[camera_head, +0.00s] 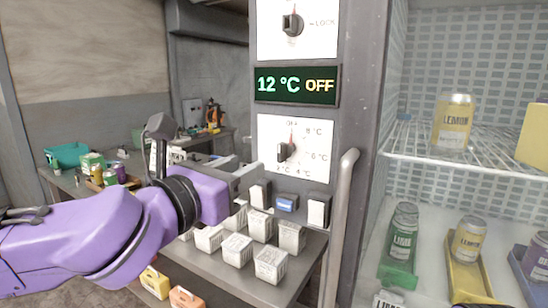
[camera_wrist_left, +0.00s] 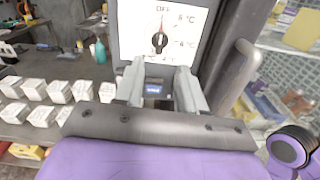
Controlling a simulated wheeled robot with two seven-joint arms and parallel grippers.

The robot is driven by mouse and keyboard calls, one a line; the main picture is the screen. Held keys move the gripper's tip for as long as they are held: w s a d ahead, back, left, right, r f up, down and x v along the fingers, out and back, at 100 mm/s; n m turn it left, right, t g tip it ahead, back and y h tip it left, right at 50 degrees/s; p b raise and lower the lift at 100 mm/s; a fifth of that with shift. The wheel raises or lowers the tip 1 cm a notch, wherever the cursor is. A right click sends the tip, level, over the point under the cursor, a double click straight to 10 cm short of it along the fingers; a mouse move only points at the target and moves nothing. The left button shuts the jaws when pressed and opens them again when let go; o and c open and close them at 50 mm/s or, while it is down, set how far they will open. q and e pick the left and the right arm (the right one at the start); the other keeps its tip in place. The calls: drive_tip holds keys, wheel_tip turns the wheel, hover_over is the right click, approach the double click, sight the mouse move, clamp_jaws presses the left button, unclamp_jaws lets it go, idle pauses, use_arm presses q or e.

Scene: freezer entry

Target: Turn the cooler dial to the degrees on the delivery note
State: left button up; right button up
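The cooler dial (camera_head: 286,151) is a black knob on a white plate on the grey post, with OFF at its top and degree marks around the right and bottom. Its pointer is up at OFF in the left wrist view (camera_wrist_left: 159,40). The display (camera_head: 295,85) above reads 12 °C OFF. My left gripper (camera_head: 243,176) is just left of and below the dial, apart from it. In the left wrist view its two fingers (camera_wrist_left: 160,86) are spread with nothing between them, below the dial. I cannot make out a delivery note. My right gripper is not in view.
A LOCK knob (camera_head: 292,24) sits above the display. A vertical handle (camera_head: 341,225) stands right of the panel. White boxes (camera_head: 238,249) cover the shelf below; cans stand in the cooler at right.

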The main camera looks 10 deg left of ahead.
sight(279, 152)
use_arm(q)
drive_tip(key=shift+n, duration=0.3)
drive_tip(key=p+x, duration=0.1)
drive_tip(key=x, duration=0.4)
drive_tip(key=p+x, duration=0.2)
drive_tip(key=x, duration=0.4)
drive_tip(key=shift+w+d+f, duration=0.15)
drive_tip(key=shift+w+f, duration=0.05)
drive_tip(key=shift+f, duration=0.05)
drive_tip(key=shift+s, duration=0.1)
clamp_jaws()
